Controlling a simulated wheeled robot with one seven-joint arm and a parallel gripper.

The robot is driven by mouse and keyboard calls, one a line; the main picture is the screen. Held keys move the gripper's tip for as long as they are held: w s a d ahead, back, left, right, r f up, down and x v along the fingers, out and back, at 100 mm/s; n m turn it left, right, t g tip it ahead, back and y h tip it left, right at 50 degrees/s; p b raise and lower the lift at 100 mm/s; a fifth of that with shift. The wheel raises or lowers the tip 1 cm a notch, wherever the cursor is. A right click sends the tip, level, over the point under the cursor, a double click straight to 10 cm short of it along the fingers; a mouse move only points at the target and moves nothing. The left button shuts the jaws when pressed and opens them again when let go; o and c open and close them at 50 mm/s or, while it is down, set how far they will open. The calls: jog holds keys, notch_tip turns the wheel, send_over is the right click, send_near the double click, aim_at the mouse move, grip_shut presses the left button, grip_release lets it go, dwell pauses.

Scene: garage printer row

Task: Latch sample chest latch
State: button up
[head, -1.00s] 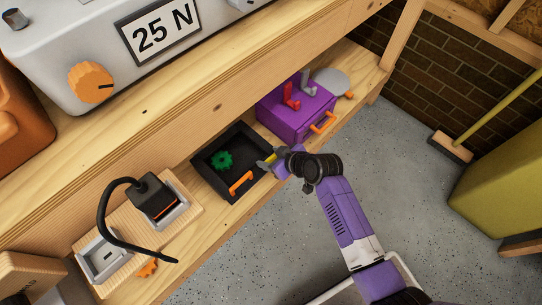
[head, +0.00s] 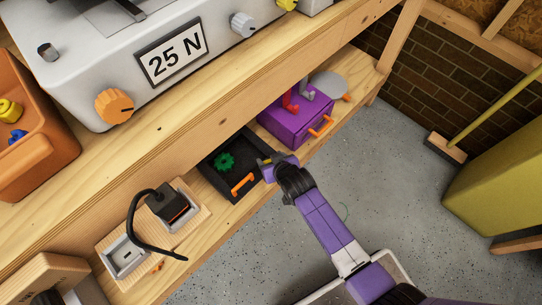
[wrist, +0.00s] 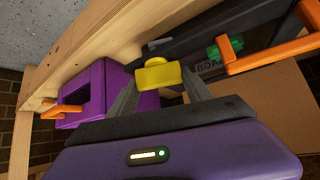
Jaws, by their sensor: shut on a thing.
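The purple chest (head: 290,127) stands on the lower shelf. In the wrist view the purple chest (wrist: 90,93) is left of my fingers. I cannot make out which part is the latch. My gripper (head: 267,162) is at the right edge of an open black tray (head: 214,183), apart from the chest. In the wrist view my gripper (wrist: 160,82) is shut on a small yellow piece (wrist: 155,76), which has a rounded knob on top.
A green gear (head: 225,161) lies in the black tray, which has an orange handle (head: 242,184). A wooden block with grey sockets and a black cable (head: 150,228) is at left. The upper bench (head: 145,130) overhangs the shelf.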

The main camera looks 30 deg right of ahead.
jog(key=shift+a+f+m+h+b, duration=0.15)
jog(key=shift+m+h+b, duration=0.35)
jog(key=shift+m+h, duration=0.45)
jog(key=m+h+b, duration=0.1)
jog(key=m+b, duration=0.1)
jog(key=m+g+h+b, duration=0.1)
jog(key=m, duration=0.1)
jog(key=shift+w+f+g+h+b, duration=0.1)
jog(key=shift+g+h+b, duration=0.2)
jog(key=shift+b, duration=0.1)
jog(key=m+g+h+b, duration=0.2)
jog(key=m, duration=0.2)
jog(key=shift+m+g+h+b, duration=0.55)
jog(key=shift+m+g+b, duration=0.7)
jog(key=shift+m, duration=0.7)
jog(key=o, duration=1.4)
jog(key=shift+c, duration=0.2)
jog(key=shift+r, duration=0.2)
jog(key=shift+r, duration=0.1)
